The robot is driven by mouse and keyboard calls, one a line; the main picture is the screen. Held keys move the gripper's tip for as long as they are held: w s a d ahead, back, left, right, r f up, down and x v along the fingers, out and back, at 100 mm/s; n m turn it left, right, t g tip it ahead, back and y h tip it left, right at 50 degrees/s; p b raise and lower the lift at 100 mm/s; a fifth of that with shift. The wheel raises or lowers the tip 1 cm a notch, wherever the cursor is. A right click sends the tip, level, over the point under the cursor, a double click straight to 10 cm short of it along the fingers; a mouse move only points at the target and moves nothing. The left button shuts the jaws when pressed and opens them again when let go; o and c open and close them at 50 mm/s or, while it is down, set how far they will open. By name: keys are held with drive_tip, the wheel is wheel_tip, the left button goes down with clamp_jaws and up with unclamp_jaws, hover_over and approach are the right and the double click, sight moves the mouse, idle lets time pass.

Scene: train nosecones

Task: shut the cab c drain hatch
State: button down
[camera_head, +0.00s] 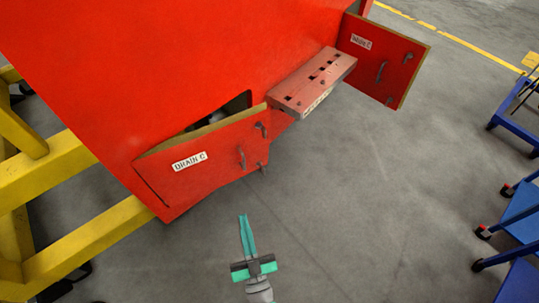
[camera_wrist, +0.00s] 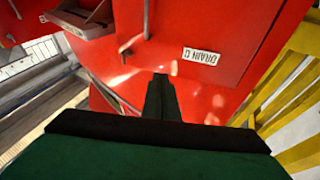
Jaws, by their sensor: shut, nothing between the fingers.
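The cab c drain hatch (camera_head: 215,154) is a red door labelled DRAIN C on the lower front of the red cab. It stands partly open, with a dark gap along its top edge, and has grey handles at its right end. My gripper (camera_head: 244,219) is shut and empty, in front of the hatch and apart from it in the head view. In the wrist view the hatch (camera_wrist: 225,30) fills the upper middle, its label upside down. The closed fingertips (camera_wrist: 160,78) overlap its edge there; I cannot tell whether they touch.
A red step (camera_head: 313,80) with dark slots juts from the cab right of the hatch. Another red door (camera_head: 384,62) stands wide open beyond it. A yellow frame (camera_head: 60,165) is at left, blue carts (camera_head: 522,215) at right. The grey floor between is clear.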

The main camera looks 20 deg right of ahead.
drive_tip(key=w+d+f+n+y, duration=0.1)
drive_tip(key=w+d+n+y, duration=0.1)
drive_tip(key=w+d, duration=0.35)
drive_tip(key=n+g+y, duration=0.2)
drive_tip(key=g+y, duration=0.1)
approach(265, 148)
drive_tip(key=w, duration=0.4)
drive_tip(key=w+a, duration=0.1)
drive_tip(key=w, duration=0.1)
drive_tip(key=shift+w+r, duration=0.15)
drive_tip(key=shift+r, duration=0.05)
